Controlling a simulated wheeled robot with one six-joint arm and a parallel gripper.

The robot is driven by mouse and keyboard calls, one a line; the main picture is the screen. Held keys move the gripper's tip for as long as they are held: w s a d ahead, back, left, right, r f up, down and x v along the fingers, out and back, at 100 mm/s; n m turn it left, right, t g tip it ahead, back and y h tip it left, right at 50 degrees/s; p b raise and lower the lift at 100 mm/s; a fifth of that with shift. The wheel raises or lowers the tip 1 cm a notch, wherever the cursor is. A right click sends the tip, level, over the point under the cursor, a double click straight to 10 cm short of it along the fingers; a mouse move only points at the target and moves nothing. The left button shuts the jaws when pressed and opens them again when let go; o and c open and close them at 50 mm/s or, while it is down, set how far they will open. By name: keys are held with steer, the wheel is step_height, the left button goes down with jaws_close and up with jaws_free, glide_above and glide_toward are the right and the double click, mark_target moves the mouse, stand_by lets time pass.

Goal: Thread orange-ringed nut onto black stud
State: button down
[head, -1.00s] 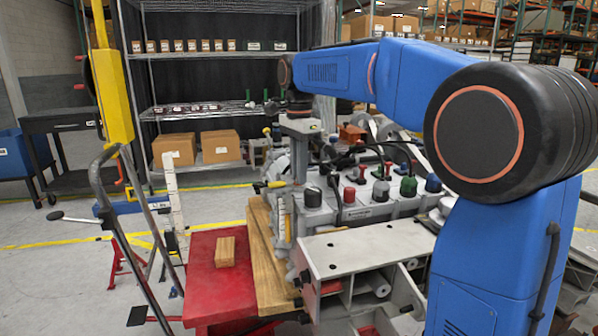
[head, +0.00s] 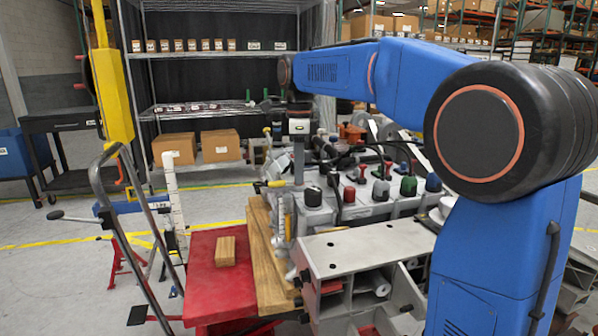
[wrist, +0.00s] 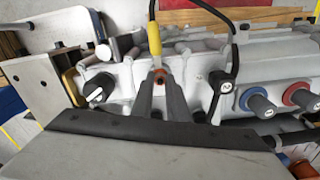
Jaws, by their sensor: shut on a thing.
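My gripper (head: 299,180) points down over the left end of the grey fixture in the head view. In the wrist view its two fingers (wrist: 160,80) are closed together on a small orange-brown piece, taken as the orange-ringed nut (wrist: 159,76). The fingers hide most of it, and its thread does not show. Black-capped posts stand on the fixture: one (wrist: 99,95) left of the fingers and one (wrist: 223,87) to their right. I cannot tell which is the black stud, or whether the nut touches anything.
Blue (wrist: 258,100) and red (wrist: 299,95) knobs stand further right in the wrist view. A yellow-ended cable (wrist: 154,38) runs just beyond the fingertips. A wooden block (head: 225,251) lies on the red table (head: 205,280). A grey metal box (head: 365,245) stands in front of the fixture.

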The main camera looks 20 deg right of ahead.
stand_by(0.3)
steer(key=shift+m, duration=1.4)
steer(key=c, duration=1.6)
jaws_free()
steer(key=shift+c, duration=0.2)
steer(key=shift+r, duration=4.5)
